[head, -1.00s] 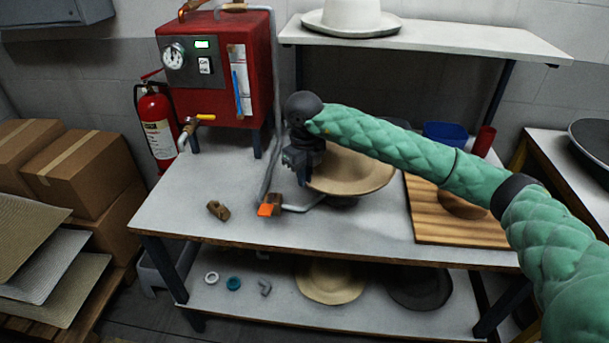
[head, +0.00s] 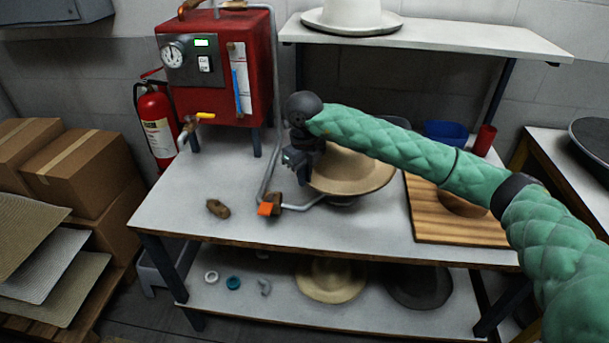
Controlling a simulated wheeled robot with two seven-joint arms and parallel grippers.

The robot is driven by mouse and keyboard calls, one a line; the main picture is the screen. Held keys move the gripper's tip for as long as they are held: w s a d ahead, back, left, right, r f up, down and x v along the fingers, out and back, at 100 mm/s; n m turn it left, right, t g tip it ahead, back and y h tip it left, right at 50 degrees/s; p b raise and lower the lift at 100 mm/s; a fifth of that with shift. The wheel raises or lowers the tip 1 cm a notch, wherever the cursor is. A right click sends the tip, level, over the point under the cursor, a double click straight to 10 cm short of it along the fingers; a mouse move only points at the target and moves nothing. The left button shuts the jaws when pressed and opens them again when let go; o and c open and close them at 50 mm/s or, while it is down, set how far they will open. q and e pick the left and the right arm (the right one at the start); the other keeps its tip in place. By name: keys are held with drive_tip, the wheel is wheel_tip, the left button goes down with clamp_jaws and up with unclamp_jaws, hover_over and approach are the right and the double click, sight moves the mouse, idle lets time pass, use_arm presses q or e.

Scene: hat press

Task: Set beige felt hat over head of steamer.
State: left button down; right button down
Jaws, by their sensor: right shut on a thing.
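The beige felt hat (head: 352,174) is in the middle of the head view, brim outward, over the end of the grey steam pipe (head: 302,207). My right gripper (head: 303,174) is shut on the left part of its brim. My forearm covers the top of the crown. The head of the steamer is mostly hidden under the hat; a dark round edge (head: 343,201) shows just below the front brim. I cannot tell whether the hat rests on it or hangs just above. The steamer's red boiler (head: 217,75) stands at the back left. My left gripper is not in view.
An orange-handled valve (head: 269,207) and a small brown item (head: 218,209) lie left of the hat. A wooden board (head: 450,228) is at the right, and a blue bowl (head: 447,131) behind. The table's front left is clear. A white hat (head: 351,16) sits on the upper shelf.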

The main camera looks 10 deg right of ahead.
drive_tip(key=shift+f, duration=0.15)
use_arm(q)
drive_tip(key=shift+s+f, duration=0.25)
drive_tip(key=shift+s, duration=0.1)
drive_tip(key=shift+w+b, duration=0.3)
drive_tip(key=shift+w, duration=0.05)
use_arm(e)
drive_tip(key=shift+f, duration=0.2)
drive_tip(key=c, duration=1.4)
unclamp_jaws()
drive_tip(key=shift+c, duration=0.2)
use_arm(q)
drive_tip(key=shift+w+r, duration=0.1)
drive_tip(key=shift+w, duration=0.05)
